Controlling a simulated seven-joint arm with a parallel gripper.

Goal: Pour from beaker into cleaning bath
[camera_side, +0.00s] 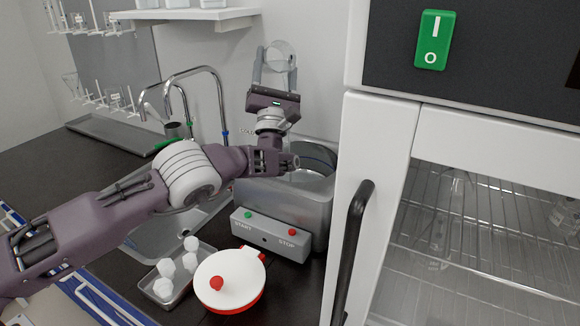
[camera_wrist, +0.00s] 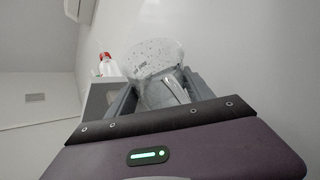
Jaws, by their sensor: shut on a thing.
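My gripper (camera_side: 274,72) is raised above and behind the cleaning bath, its fingers pointing up. It is shut on a clear glass beaker (camera_side: 280,54), held between the fingertips. In the wrist view the beaker (camera_wrist: 157,62) shows between the two grey fingers, looking tilted, with small drops or specks on its glass. I cannot tell if liquid is in it. The cleaning bath (camera_side: 318,213) is a grey metal box with an open basin and a front panel with START and STOP buttons. My wrist partly hides the basin's left side.
A sink (camera_side: 160,236) with curved taps (camera_side: 190,75) lies left of the bath. A tray with several white pieces (camera_side: 172,292) and a red pot with a white lid (camera_side: 230,280) stand in front. A white cabinet (camera_side: 375,190) with a black handle stands close on the right. A shelf (camera_side: 190,14) is above.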

